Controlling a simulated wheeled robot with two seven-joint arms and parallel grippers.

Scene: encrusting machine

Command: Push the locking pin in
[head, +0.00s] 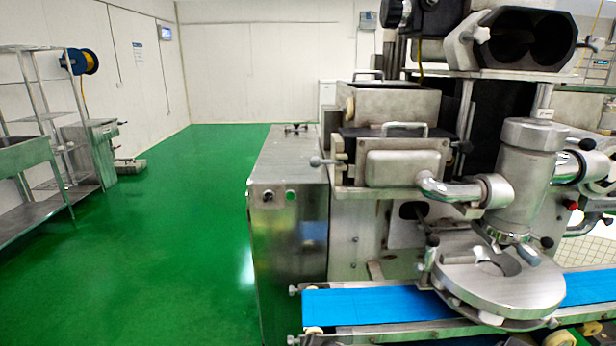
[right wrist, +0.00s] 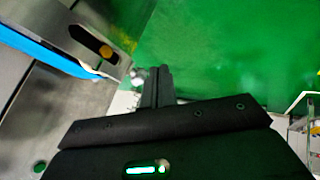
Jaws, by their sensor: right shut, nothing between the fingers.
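The encrusting machine (head: 400,165) stands on the right in the head view, with several knobs and handles on it. I cannot tell for certain which part is the locking pin. A small silver knob (head: 294,290) sticks out at the left end of the conveyor. In the right wrist view, my right gripper (right wrist: 162,74) is shut and empty. Its fingertips are close beside a small shiny metal piece (right wrist: 137,78) at the conveyor frame; contact cannot be told. My left gripper is out of view.
A blue conveyor belt (head: 370,306) runs along the machine's front, under a round metal plate (head: 500,280). A steel cabinet (head: 288,235) stands at the machine's left. Shelving (head: 45,150) lines the left wall. The green floor (head: 170,240) between is clear.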

